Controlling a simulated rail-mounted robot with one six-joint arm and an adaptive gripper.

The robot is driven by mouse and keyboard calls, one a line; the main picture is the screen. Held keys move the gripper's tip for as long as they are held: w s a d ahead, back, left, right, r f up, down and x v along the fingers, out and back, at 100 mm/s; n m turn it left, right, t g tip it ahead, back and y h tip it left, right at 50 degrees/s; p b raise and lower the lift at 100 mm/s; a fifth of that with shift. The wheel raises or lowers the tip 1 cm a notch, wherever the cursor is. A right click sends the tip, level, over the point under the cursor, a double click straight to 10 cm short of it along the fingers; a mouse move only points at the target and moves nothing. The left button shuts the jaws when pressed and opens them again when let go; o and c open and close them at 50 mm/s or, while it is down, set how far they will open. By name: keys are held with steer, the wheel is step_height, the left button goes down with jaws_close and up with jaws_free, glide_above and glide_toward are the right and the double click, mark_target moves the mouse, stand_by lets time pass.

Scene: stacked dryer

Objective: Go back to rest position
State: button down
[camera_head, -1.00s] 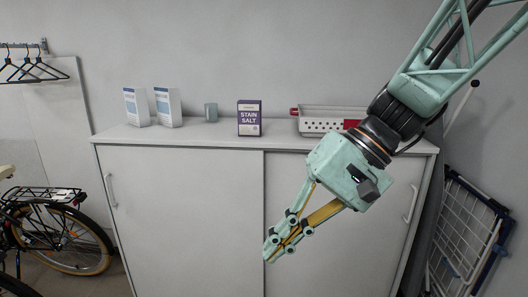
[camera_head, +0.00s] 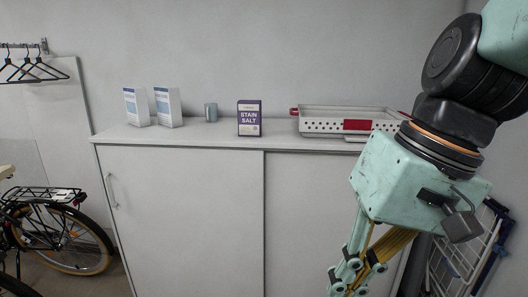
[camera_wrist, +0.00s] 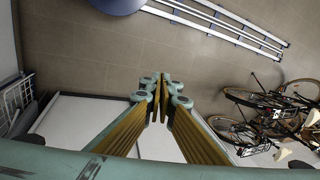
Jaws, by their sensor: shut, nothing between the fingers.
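My gripper (camera_head: 345,286) hangs at the lower right of the head view, in front of the right part of the white cabinet (camera_head: 185,215). Its fingers point down and a little left, with the tips near the bottom edge of the picture. In the wrist view my gripper (camera_wrist: 162,82) shows its fingers shut together with nothing between them.
A drying rack (camera_head: 460,255) leans at right. A bicycle (camera_head: 60,235) stands left.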

steer(key=s+d+r+t+h, duration=0.1)
steer(key=s+d+t+h, duration=0.2)
steer(key=s+d, duration=0.3)
steer(key=shift+s+d+r, duration=0.3)
steer(key=shift+d, duration=1.4)
steer(key=c, duration=3.5)
jaws_free()
